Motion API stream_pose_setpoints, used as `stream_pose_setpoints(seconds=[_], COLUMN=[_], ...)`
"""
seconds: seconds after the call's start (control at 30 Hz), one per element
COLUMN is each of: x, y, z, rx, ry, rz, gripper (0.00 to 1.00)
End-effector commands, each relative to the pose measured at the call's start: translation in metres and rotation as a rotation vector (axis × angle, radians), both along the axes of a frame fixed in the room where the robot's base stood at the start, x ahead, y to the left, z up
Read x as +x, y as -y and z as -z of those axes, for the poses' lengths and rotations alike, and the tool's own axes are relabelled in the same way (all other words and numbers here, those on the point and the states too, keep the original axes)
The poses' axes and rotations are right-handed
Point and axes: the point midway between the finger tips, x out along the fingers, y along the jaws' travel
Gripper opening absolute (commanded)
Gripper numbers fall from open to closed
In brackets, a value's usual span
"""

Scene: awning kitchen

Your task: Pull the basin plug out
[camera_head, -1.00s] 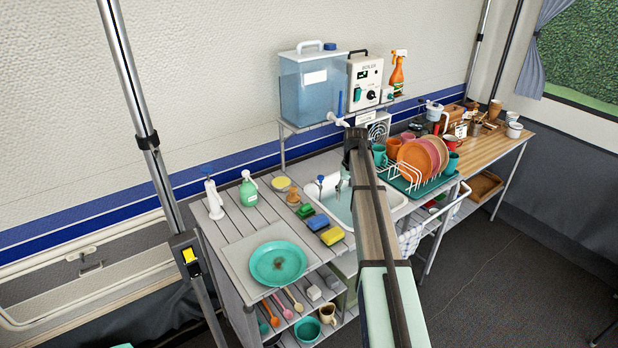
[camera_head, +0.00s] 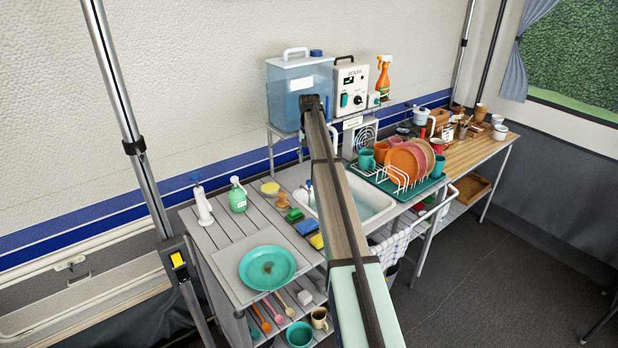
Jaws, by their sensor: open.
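The white basin (camera_head: 372,203) is set in the counter in the middle, and my arm (camera_head: 345,225) crosses in front of its left part. The part of the basin floor to the right of my arm looks bare. I cannot make out the plug; it may be hidden behind my arm. A blue-topped tap (camera_head: 308,186) stands at the basin's back left. My arm reaches up from the bottom edge to a dark joint in front of the water tank. I cannot make out my gripper's jaws.
A water tank (camera_head: 300,92) and boiler (camera_head: 350,88) stand on a shelf behind the basin. A dish rack (camera_head: 395,180) with plates and cups is to the right. Sponges (camera_head: 307,227), a soap bottle (camera_head: 238,196) and a turquoise plate (camera_head: 267,267) are to the left.

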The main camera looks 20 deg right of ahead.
Motion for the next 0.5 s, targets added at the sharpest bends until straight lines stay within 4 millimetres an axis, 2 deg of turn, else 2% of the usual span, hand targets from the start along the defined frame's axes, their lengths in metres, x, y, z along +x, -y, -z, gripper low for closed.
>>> stream_pose_setpoints(seconds=[0.3,0.5], x=[-0.001,0.0], y=[0.0,0.0], z=[0.06,0.088], rx=[0.001,0.001], ry=[-0.002,-0.001], rz=[-0.001,-0.001], gripper=[0.56,0.56])
